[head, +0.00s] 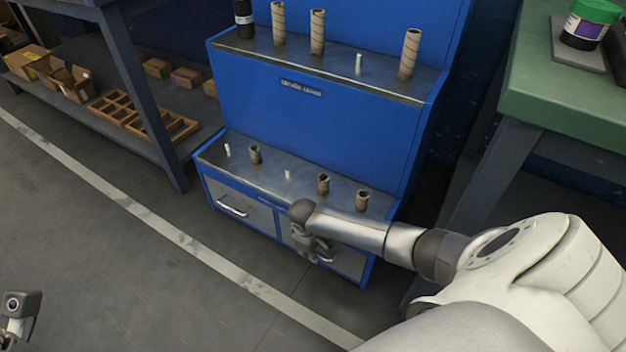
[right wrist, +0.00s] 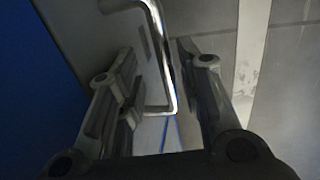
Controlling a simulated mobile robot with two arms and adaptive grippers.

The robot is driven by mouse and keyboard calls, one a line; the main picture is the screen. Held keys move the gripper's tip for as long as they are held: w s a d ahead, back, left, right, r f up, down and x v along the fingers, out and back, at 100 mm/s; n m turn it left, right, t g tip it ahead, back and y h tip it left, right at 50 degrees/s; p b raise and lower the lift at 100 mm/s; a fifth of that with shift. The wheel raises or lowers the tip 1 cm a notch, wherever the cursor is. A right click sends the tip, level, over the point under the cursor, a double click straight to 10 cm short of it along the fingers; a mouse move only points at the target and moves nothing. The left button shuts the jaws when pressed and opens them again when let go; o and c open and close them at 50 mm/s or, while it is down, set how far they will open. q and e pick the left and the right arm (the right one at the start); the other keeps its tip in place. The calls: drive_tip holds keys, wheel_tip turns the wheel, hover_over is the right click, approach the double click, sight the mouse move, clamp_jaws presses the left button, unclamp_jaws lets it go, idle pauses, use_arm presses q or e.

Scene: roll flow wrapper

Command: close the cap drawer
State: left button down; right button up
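The blue cabinet (head: 318,118) has two grey-fronted drawers low down. The left drawer (head: 245,207) looks flush and has a bar handle (head: 232,210). The right drawer (head: 345,262) is partly hidden by my right arm; I cannot tell whether it stands slightly open. No label I can read tells which is the cap drawer. My right gripper (head: 316,250) is at the right drawer's front. In the right wrist view, my right gripper (right wrist: 165,95) is open, with the metal handle (right wrist: 160,45) between its fingers. I see no clear grip on it. My left gripper's fingers are not visible.
Cardboard tubes (head: 317,32) and small pale pieces stand on the cabinet's upper and lower ledges. A green table (head: 560,105) is close on the right. A shelf rack with boxes (head: 70,82) is at left. The floor in front is clear.

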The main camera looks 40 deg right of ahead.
drive_tip(key=shift+r, duration=0.1)
wheel_tip(320, 180, up, 12)
drive_tip(key=a, duration=0.2)
drive_tip(key=shift+s+f, duration=0.2)
drive_tip(key=shift+s, duration=0.2)
